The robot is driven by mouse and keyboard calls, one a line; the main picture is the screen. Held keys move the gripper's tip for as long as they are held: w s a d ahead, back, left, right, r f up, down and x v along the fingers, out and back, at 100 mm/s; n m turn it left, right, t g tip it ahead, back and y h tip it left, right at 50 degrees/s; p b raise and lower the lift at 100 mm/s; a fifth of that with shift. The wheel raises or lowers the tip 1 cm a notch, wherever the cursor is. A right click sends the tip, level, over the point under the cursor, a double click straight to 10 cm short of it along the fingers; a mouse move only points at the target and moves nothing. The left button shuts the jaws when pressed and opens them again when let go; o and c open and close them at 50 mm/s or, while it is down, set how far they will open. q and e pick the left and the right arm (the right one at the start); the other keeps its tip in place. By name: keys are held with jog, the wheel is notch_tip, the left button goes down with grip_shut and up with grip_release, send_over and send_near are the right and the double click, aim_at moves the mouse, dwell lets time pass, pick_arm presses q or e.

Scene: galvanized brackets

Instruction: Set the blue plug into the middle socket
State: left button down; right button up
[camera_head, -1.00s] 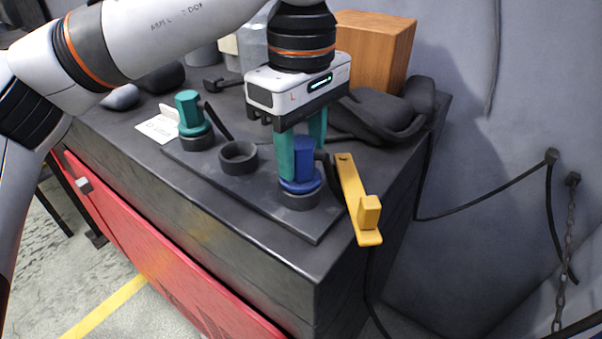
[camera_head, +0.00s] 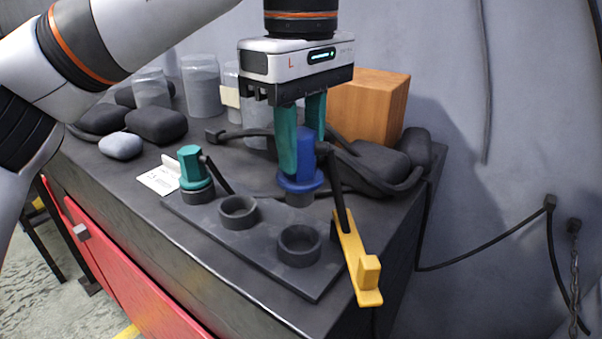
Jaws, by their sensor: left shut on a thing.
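My left gripper (camera_head: 302,146) is shut on the blue plug (camera_head: 302,181), its teal fingers on either side of the plug's upper part. The plug is upright and raised, with its grey lower end showing below the blue flange. It appears behind and above the right socket (camera_head: 299,247), which is empty. The middle socket (camera_head: 238,213) is an empty dark ring, to the left of and lower in the picture than the plug. A teal plug (camera_head: 191,164) stands in the left socket (camera_head: 198,194). My right gripper is out of view.
A yellow bracket (camera_head: 353,255) with a dark handle stands close right of the sockets. Behind are a wooden block (camera_head: 370,108), dark padded items (camera_head: 380,165), clear jars (camera_head: 201,86) and dark stones (camera_head: 156,125). A white card (camera_head: 158,181) lies left of the teal plug.

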pick_arm(q)
jog(key=shift+w+a+r+m+p, duration=0.2)
jog(key=shift+r+p, duration=0.35)
jog(key=shift+r, duration=0.05)
jog(key=shift+w+a+r+m+p, duration=0.15)
jog(key=shift+w+r+m+p, duration=0.05)
jog(key=shift+r+p, duration=0.4)
jog(key=w+a+f+m+p, duration=0.1)
jog(key=w+a+m+p, duration=0.6)
jog(key=m+p, duration=0.75)
notch_tip(320, 180, down, 6)
jog(key=s+a+n+p, duration=0.1)
jog(key=a, duration=0.1)
jog(key=shift+r, duration=0.2)
jog(key=shift+s, duration=0.1)
jog(key=shift+d+b, duration=0.1)
jog(key=shift+b, duration=0.25)
jog(key=shift+b, duration=0.35)
